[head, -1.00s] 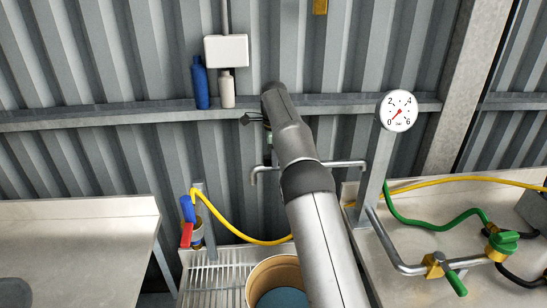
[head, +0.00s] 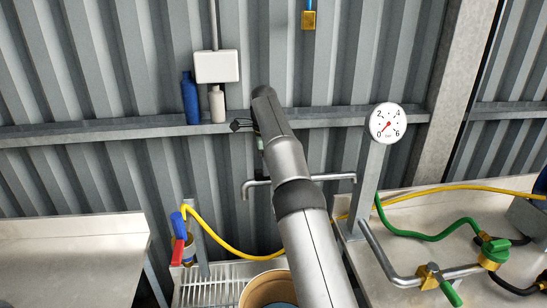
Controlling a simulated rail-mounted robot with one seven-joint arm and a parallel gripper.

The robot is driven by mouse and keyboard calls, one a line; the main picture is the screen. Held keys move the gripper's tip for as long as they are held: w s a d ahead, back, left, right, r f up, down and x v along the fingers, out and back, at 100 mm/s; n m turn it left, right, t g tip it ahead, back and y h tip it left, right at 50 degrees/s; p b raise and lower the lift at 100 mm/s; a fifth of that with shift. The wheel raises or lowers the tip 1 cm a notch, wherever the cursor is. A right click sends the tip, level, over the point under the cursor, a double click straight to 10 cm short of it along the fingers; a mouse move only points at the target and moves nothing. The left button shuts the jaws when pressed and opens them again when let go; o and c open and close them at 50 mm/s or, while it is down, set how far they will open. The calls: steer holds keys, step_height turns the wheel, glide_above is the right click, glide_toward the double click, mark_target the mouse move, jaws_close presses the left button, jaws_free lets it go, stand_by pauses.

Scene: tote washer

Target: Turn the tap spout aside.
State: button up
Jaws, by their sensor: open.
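The tap spout (head: 334,177) is a thin grey metal pipe, running level from the upright post on the right to a downturned end at the left. My arm crosses in front of its middle. The downturned end shows left of my arm, above and a little left of a tan bucket (head: 262,286). My gripper (head: 260,168) hangs below the wrist at the arm's far end, small and dark, close to the left part of the spout. It is open. My arm partly hides it, and I cannot tell whether it touches the pipe.
A round gauge (head: 388,123) tops the post. A yellow hose (head: 222,244) loops low behind my arm. A ledge (head: 90,135) holds a blue bottle (head: 190,98) and a white bottle (head: 217,104). A green-handled valve (head: 495,250) is at right. A drain rack (head: 207,285) lies left of the bucket.

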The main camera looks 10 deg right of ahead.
steer(key=shift+r, duration=0.4)
steer(key=s+r+b, duration=0.8)
steer(key=s+r, duration=0.2)
steer(key=s, duration=0.4)
steer(key=shift+d, duration=0.25)
steer(key=s+d+f+n, duration=0.1)
steer(key=s+f+n, duration=0.8)
steer(key=s, duration=0.8)
steer(key=s+d+f+n, duration=0.1)
steer(key=s+f+n, duration=0.8)
steer(key=s+f, duration=0.6)
steer(key=shift+s+f+n+t, duration=0.2)
steer(key=shift+s+n+t, duration=0.2)
steer(key=shift+s, duration=0.55)
